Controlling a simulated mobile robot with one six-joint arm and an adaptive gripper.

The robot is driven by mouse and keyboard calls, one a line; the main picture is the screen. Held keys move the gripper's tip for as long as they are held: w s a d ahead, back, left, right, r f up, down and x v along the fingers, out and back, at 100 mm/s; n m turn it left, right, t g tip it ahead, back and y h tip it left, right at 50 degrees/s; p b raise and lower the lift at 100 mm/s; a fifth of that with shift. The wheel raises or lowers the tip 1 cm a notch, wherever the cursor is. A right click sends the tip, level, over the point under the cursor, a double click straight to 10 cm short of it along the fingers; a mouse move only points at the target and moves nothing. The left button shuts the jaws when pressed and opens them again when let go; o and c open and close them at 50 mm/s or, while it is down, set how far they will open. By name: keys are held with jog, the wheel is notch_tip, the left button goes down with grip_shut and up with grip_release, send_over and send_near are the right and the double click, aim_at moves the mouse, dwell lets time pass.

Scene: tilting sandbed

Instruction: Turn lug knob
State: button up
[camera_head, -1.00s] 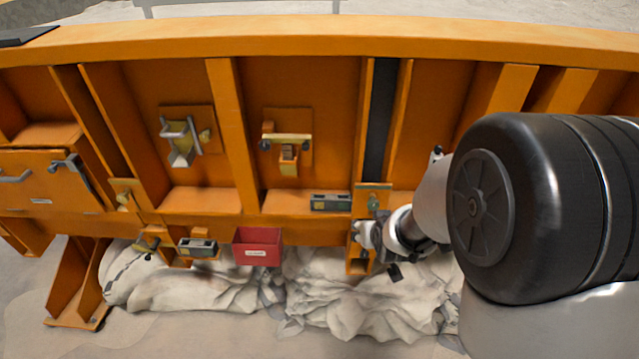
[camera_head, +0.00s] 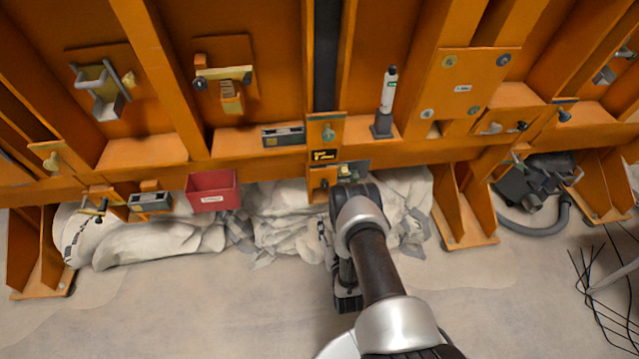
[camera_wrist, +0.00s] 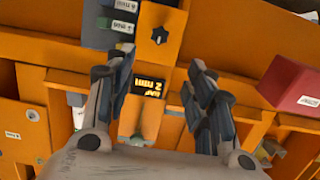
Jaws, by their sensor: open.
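My gripper (camera_wrist: 158,70) is open and empty in the wrist view, its two dark fingers either side of an orange bracket (camera_wrist: 166,62). In the wrist view, a dark star-shaped knob (camera_wrist: 159,35) sits beyond the fingertips, and a pale green knob (camera_wrist: 135,138) is partly hidden near the palm. A black display (camera_wrist: 149,88) with yellow figures lies between the knobs. In the head view, the green knob (camera_head: 328,133) is above the display (camera_head: 324,155), and the dark knob (camera_head: 323,185) is below. Which knob is the lug knob is unclear. My arm hides the fingers there.
A red bin (camera_head: 212,191) hangs left of the bracket. A white-and-black cylinder (camera_head: 388,103) stands on the ledge to the right. Crumpled pale sheeting (camera_head: 150,240) lies below; the floor in front is mostly clear.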

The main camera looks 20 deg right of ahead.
aim_at(325, 186)
jog(key=b+x, duration=0.5)
jog(key=x, duration=1.1)
jog(key=shift+w+f+b, duration=0.1)
jog(key=shift+f+b, duration=0.1)
jog(key=shift+b, duration=0.1)
jog(key=c, duration=1)
jog(key=shift+c, duration=0.2)
